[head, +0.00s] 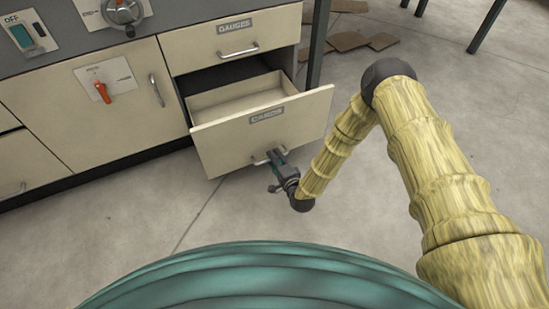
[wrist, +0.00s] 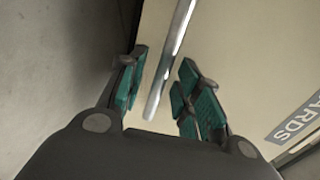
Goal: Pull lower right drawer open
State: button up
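The lower right drawer (head: 264,137), labelled CARDS, stands well out from the cabinet, and its inside shows empty. Its metal bar handle (head: 262,160) is on the front panel. My gripper (head: 276,157) is at this handle. In the wrist view the bar handle (wrist: 168,62) runs between the two teal-padded fingers of my gripper (wrist: 163,82). The fingers are apart, with gaps visible on both sides of the bar. Part of the handle is hidden by the gripper in the head view.
The closed GAUGES drawer (head: 232,38) is just above. A cabinet door (head: 92,97) with an orange-red switch is to the left. A dark table leg (head: 318,42) stands behind the open drawer. Brown flat pieces (head: 347,41) lie on the floor at the back. The floor in front is clear.

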jog(key=v, duration=1.1)
jog(key=s+d+f+n+g+h, duration=0.2)
jog(key=s+d+n+g, duration=0.1)
jog(key=s+d, duration=0.3)
jog(key=s+d+f+n+g+h, duration=0.1)
jog(key=s+d+f+n+g, duration=0.25)
jog(key=s, duration=0.35)
jog(key=s+d+r+n+g+h, duration=0.2)
jog(key=s+d+r+n+g, duration=0.15)
jog(key=s+d, duration=0.5)
jog(key=s+d+r+n+g+h, duration=0.25)
jog(key=s+d+g, duration=0.2)
jog(key=s, duration=0.65)
notch_tip(320, 180, up, 36)
jog(key=p, duration=3.7)
jog(key=shift+d+m+t, duration=0.2)
jog(key=shift+m+t, duration=0.25)
